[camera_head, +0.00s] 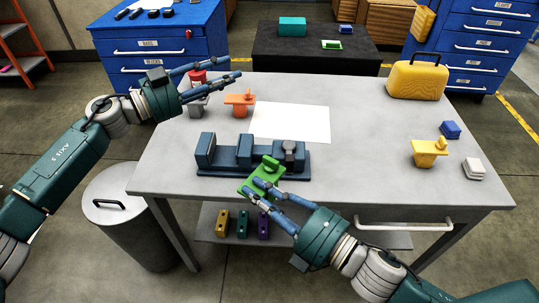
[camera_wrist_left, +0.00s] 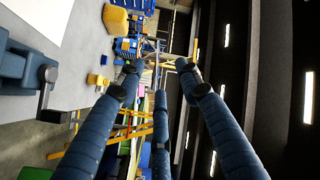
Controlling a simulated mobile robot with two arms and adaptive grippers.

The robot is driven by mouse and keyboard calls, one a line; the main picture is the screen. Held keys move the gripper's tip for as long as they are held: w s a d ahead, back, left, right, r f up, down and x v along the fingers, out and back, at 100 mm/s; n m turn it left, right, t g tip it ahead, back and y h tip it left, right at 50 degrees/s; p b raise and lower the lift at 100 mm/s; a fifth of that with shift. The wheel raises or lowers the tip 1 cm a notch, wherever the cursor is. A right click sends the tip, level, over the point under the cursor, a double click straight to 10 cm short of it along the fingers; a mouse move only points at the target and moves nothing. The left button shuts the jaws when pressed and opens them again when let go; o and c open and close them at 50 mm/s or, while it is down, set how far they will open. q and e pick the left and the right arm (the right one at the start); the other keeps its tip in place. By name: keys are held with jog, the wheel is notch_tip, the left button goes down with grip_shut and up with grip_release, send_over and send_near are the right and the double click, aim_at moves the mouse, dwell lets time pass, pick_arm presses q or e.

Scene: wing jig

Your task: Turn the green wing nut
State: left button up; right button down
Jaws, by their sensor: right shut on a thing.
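The green wing nut (camera_head: 270,164) stands on top of a flat green part (camera_head: 256,188) at the front of the blue jig (camera_head: 220,165), near the table's front edge. My right gripper (camera_head: 253,187) comes from the lower right and is shut on the green part. Its fingers hide some of it, and I cannot tell if the part touches the jig. My left gripper (camera_head: 233,68) is open and empty, high over the table's far left side, well away from the green part. Its spread fingers also show in the left wrist view (camera_wrist_left: 160,75).
An orange part (camera_head: 240,99), a grey part (camera_head: 198,109) and a red can (camera_head: 197,77) stand at the table's back left. A yellow part (camera_head: 428,150) and yellow case (camera_head: 418,78) are at right. A white sheet (camera_head: 292,122) lies behind the jig. A bin (camera_head: 118,215) stands left.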

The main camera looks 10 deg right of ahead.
pick_arm(q)
jog(key=s+d+r+m+g+y, duration=0.1)
jog(key=s+d+r+m+g, duration=0.35)
jog(key=s+d+g, duration=0.45)
jog(key=t+y, duration=0.2)
jog(key=y, duration=1.4)
send_near(269, 160)
notch_tip(269, 160, down, 9)
jog(key=shift+f, duration=0.1)
grip_shut()
